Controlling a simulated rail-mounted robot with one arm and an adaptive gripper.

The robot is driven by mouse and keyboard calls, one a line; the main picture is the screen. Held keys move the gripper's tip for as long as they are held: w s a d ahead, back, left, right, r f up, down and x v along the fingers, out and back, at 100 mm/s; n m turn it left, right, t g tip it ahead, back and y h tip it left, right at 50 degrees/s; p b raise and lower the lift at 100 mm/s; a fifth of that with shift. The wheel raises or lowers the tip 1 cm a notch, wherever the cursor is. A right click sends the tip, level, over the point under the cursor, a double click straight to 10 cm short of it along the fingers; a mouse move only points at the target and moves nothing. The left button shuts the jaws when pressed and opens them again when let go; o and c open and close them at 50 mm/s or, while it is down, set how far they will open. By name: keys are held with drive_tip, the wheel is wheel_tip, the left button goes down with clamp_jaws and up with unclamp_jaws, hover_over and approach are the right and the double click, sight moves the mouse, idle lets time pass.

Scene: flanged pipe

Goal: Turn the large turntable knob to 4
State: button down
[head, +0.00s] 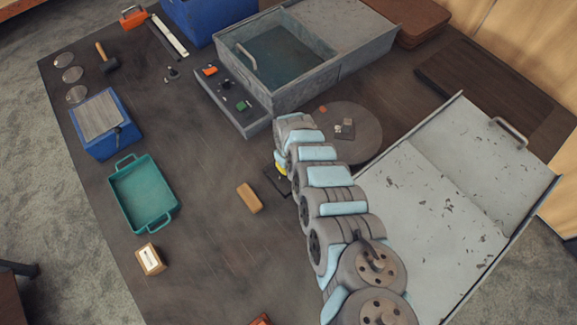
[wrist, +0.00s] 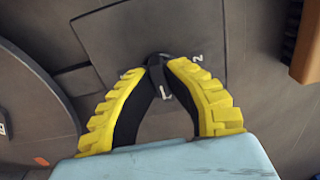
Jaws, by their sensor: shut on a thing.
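The large turntable knob (wrist: 157,63) is small and black and sits on a dark square panel (wrist: 112,35). My gripper (wrist: 158,71), with yellow ridged fingers, is shut on the knob in the wrist view. A white 2 shows on the panel just right of the fingertips, and a white mark sits between the fingers. Other numbers are not readable. In the head view my gripper (head: 281,169) is mostly hidden by my arm, over the dark panel (head: 274,184). The round turntable (head: 366,132) lies right of my arm, with small items on it.
A tan block (head: 249,198) lies left of the panel. A grey basin (head: 313,89) with a small control shelf stands behind. A large grey metal tray (head: 420,190) is at right. A teal tray (head: 145,194) and a blue box (head: 103,139) stand at left. The table's middle left is clear.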

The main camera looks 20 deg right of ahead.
drive_tip(key=c, duration=1.1)
unclamp_jaws()
drive_tip(key=shift+w+r, duration=0.1)
drive_tip(key=shift+r, duration=0.7)
drive_tip(key=shift+d+r, duration=0.1)
drive_tip(key=shift+r, duration=5.05)
